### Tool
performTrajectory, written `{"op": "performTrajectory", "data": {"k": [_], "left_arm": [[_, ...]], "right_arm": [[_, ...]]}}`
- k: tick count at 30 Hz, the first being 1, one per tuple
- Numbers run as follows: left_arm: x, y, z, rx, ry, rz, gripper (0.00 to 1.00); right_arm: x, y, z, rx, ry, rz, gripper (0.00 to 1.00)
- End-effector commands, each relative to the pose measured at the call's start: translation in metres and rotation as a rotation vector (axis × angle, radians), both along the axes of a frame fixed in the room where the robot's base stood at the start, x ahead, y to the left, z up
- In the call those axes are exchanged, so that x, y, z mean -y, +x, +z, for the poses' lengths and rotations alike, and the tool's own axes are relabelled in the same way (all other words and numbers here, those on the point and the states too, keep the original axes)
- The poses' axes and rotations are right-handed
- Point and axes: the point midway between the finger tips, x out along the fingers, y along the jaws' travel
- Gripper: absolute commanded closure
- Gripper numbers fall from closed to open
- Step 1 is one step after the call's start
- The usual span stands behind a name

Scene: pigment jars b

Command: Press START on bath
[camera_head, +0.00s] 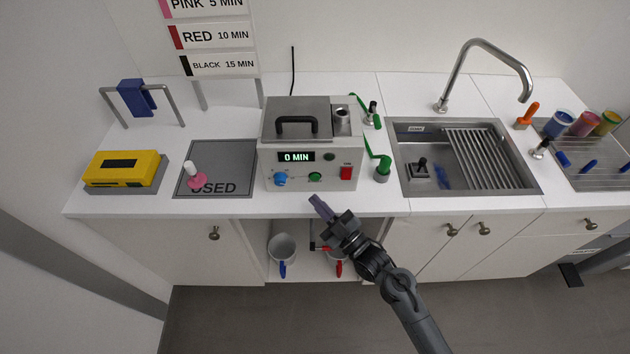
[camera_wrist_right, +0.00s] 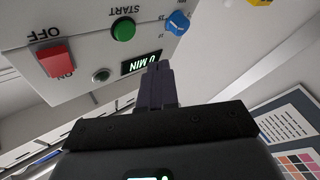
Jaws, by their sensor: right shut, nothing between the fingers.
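The bath (camera_head: 350,158) is a grey box on the counter with a lidded top and a display (camera_head: 296,156) reading 0 MIN. Its front has a blue knob (camera_head: 280,179), a green START button (camera_head: 315,177) and a red OFF/ON switch (camera_head: 347,173). In the right wrist view the START button (camera_wrist_right: 123,29) shows upside down, beside the red switch (camera_wrist_right: 55,60) and the blue knob (camera_wrist_right: 177,23). My right gripper (camera_head: 316,202) is shut and empty, just below and in front of the START button, apart from it. It also shows in the right wrist view (camera_wrist_right: 158,72). My left gripper is not in view.
A grey mat marked USED (camera_head: 240,160) with a pink-based stamp-like item (camera_head: 195,177) lies left of the bath. A yellow box (camera_head: 122,170) stands farther left. A green-handled item (camera_head: 382,172) stands close on the right, before the sink (camera_head: 402,150). An open shelf below holds pails (camera_head: 282,246).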

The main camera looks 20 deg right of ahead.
Motion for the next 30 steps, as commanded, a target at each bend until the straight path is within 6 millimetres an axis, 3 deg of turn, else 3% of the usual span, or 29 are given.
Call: {"op": "performTrajectory", "data": {"k": [12, 30], "left_arm": [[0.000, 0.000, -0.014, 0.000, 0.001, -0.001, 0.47], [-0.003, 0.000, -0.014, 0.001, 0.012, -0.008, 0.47]], "right_arm": [[0.012, 0.031, 0.000, 0.000, 0.000, 0.000, 1.00], [0.013, 0.034, 0.000, -0.001, 0.000, 0.000, 1.00]]}}
